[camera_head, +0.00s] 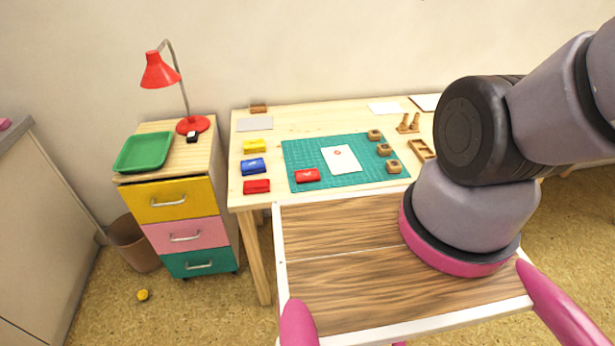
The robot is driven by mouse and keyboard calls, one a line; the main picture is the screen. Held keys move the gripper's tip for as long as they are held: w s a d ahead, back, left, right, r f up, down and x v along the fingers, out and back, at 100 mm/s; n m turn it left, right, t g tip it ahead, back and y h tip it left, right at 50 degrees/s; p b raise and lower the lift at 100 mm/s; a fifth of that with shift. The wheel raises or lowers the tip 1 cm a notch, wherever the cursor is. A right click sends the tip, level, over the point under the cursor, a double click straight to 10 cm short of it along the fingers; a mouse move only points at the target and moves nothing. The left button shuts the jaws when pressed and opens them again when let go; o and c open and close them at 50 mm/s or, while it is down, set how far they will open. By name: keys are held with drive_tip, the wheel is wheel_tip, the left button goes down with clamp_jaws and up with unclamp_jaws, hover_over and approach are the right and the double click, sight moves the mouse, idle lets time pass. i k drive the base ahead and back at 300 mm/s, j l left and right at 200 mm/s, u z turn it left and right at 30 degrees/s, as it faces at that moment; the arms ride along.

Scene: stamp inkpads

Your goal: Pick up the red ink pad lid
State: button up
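Two red pieces show in the head view. One red block (256,186) lies on the bare wood at the table's left, in front of the blue ink pad. The other red piece (307,175) lies on the left front part of the green cutting mat (352,177). Both are small, and I cannot tell for sure which one is the lid. They lie apart, with a short gap between them. My arm fills the right side of the view, well to the right of both red pieces. My gripper is not in view.
A blue ink pad (253,166) and a yellow one (254,146) lie behind the left red block. White paper (341,159) and several wooden stamps (383,149) are on the mat. A drawer cabinet (183,236) with a red lamp (160,72) stands left of the table.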

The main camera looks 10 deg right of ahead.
sight(302, 176)
drive_tip(key=l+u, duration=0.35)
drive_tip(key=k+l+u, duration=0.1)
drive_tip(key=l+u, duration=0.2)
drive_tip(key=l, duration=0.15)
